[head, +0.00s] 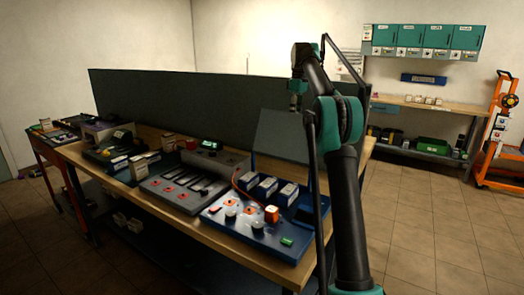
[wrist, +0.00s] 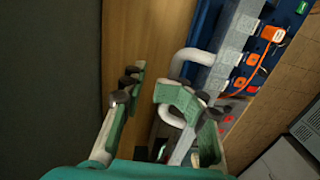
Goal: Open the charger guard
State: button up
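The charger guard looks like the grey upright panel (head: 283,138) behind the blue charger board in the head view. In the wrist view it appears to be the speckled grey strip (wrist: 236,48), with a white bent handle (wrist: 184,62) on its left side. My gripper (wrist: 146,90) is open, with green fingers and dark pads apart and nothing held between them. Its right finger overlaps part of the handle in the picture; I cannot tell whether they touch. In the head view my gripper (head: 296,102) points down near the panel's upper right, partly hidden by my arm.
The blue charger board (head: 245,236) holds batteries, knobs and an orange plug (head: 271,214). A grey slotted board (head: 180,187) lies to its left on the wooden bench (head: 230,247). A dark screen (head: 190,108) runs behind. Floor at right is clear before an orange cart (head: 497,135).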

aim_at(289, 128)
jog(key=s+a+r, duration=0.1)
jog(key=s, duration=0.1)
jog(key=s+a+r, duration=0.2)
jog(key=s, duration=0.1)
jog(key=shift+s+a+r, duration=0.15)
jog(key=shift+s+a, duration=0.15)
jog(key=s+a+f, duration=0.4)
jog(key=s+a, duration=0.2)
jog(key=s, duration=0.3)
jog(key=s+a+f+t, duration=0.1)
jog(key=s+a+f, duration=0.4)
jog(key=s, duration=0.4)
jog(key=shift+a+f+h, duration=0.15)
jog(key=shift+a+h, duration=0.25)
